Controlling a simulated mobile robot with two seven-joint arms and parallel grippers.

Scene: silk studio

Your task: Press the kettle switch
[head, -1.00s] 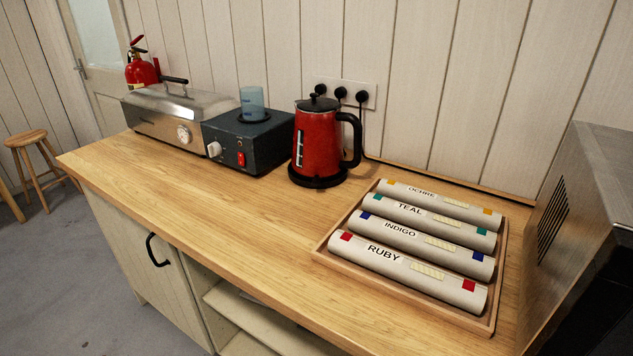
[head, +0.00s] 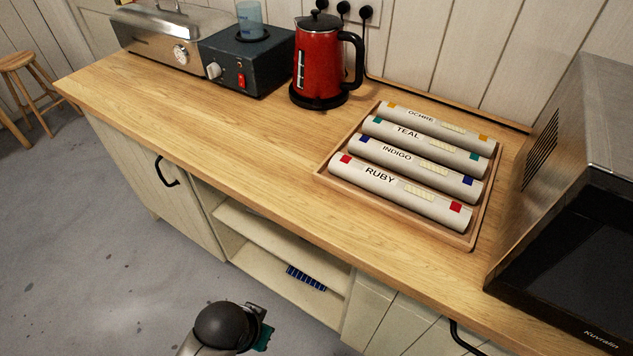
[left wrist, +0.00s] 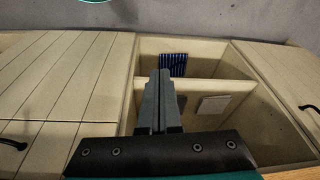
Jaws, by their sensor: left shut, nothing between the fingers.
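The red kettle (head: 318,65) with a black lid and handle stands upright on its black base at the back of the wooden counter. I cannot make out its switch. My left arm comes in at the bottom of the head view, in front of the counter and lower than its top, well away from the kettle. In the left wrist view my left gripper (left wrist: 160,80) is shut and empty, with the open cabinet shelves beyond it. The kettle is not in the left wrist view. My right gripper is in neither view.
A wooden tray (head: 327,175) of labelled rolls lies right of the kettle. A dark box (head: 262,68) with a red switch and a steel unit (head: 150,42) stand to its left. A microwave-like appliance (head: 580,215) fills the right. The counter's front middle (head: 230,125) is clear.

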